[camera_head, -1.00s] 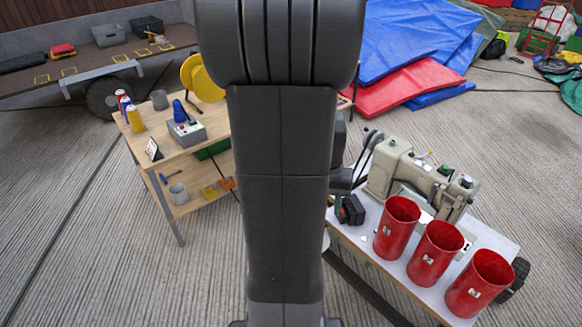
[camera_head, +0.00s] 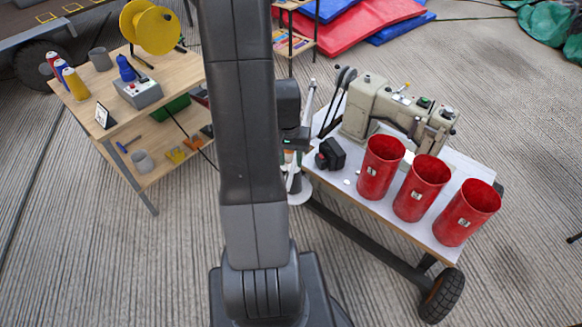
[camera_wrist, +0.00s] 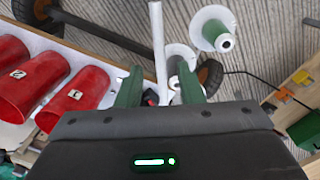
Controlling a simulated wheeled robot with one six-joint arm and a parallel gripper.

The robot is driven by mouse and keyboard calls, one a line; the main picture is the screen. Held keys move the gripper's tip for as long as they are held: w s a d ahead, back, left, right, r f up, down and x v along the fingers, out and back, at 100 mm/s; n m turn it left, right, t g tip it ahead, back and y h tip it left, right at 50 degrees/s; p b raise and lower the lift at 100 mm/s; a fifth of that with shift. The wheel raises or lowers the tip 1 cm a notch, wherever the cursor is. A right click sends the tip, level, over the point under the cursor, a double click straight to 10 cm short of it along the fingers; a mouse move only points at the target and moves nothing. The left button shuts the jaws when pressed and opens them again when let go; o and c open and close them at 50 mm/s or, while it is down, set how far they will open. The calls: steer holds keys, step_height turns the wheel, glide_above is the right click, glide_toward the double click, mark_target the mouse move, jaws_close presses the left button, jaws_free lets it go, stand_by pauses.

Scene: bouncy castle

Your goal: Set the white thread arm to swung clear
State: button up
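The white thread arm (camera_wrist: 157,45) is a thin pale rod in the wrist view. It runs from the top edge down into the space between my gripper's (camera_wrist: 160,72) two green fingers. The fingers are apart, one on each side of it, and I see no clear contact. In the head view, a pale upright rod (camera_head: 309,98) beside the sewing machine (camera_head: 385,110) appears to be the same arm. My arm hides part of that area, and my fingertips are not clear there. Thread cones (camera_wrist: 214,30) on white discs stand near the rod in the wrist view.
Three red cups (camera_head: 422,188) stand on the white-topped sewing cart (camera_head: 365,215), with a black object (camera_head: 331,154) near its left edge. A wooden workbench (camera_head: 165,100) with a yellow reel (camera_head: 150,27) is at left. Bare floor lies between bench and cart.

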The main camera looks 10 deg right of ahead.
mark_target(292, 171)
steer(key=shift+d+f, duration=0.1)
steer(key=shift+f, duration=1.75)
steer(key=shift+c, duration=0.4)
jaws_close()
